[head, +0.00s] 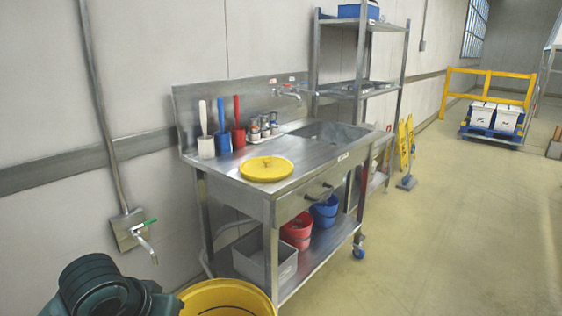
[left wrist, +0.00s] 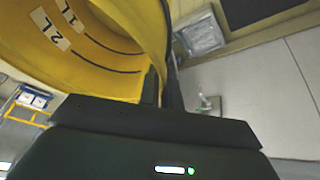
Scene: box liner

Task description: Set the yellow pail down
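The yellow pail (head: 228,300) is at the bottom edge of the head view, in front of the steel sink table, with its lower part cut off. In the left wrist view the yellow pail (left wrist: 100,62) fills the upper left, with volume marks and labels on its inner wall. My left gripper (left wrist: 162,88) has its dark fingers on either side of the pail's wall at the rim and is shut on it. The pail's bottom is hidden, so I cannot tell what is beneath it. My right gripper is not in view.
The steel sink table (head: 310,158) holds a yellow round lid (head: 266,168), brushes in holders and small containers. Its lower shelf holds a grey bin (head: 266,262), a red bucket (head: 297,232) and a blue bucket (head: 325,211). Open floor (head: 450,240) lies to the right.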

